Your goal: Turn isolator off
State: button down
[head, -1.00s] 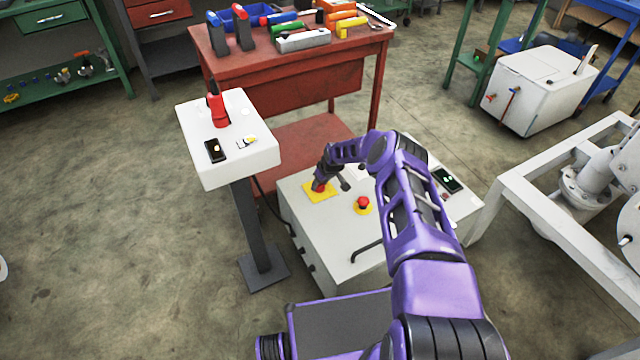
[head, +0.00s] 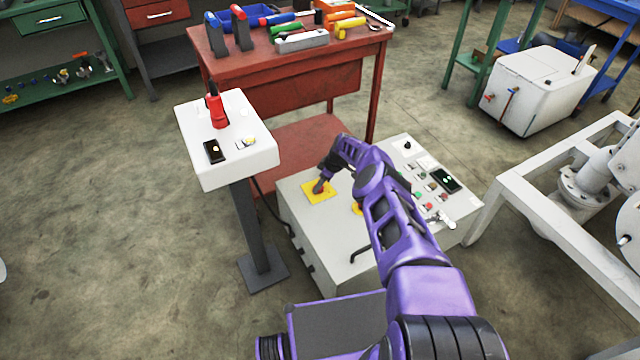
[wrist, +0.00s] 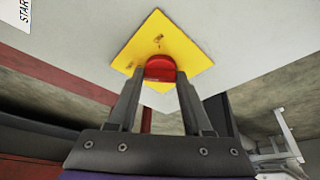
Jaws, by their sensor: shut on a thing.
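The isolator is a red knob (wrist: 160,68) on a yellow square plate (wrist: 187,42) on the white control cabinet. In the head view the yellow plate (head: 316,196) lies at the left of the cabinet's top, and my gripper (head: 319,185) reaches down onto it and mostly hides the knob. In the wrist view my gripper (wrist: 160,85) is shut on the red knob, one dark finger on each side of it. The knob's exact turn angle is hard to tell.
The white cabinet (head: 325,240) carries buttons and a small display (head: 446,181) at right. A white pedestal (head: 250,163) with a red plug-like object (head: 218,110) stands to the left. A red workbench (head: 290,80) with tools stands behind.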

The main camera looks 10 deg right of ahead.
dwell(0.6)
jog(key=shift+c, duration=1.6)
grip_release()
jog(key=p+v, duration=0.7)
jog(key=v, duration=1)
jog(key=shift+r+p, duration=0.25)
jog(key=shift+p, duration=0.1)
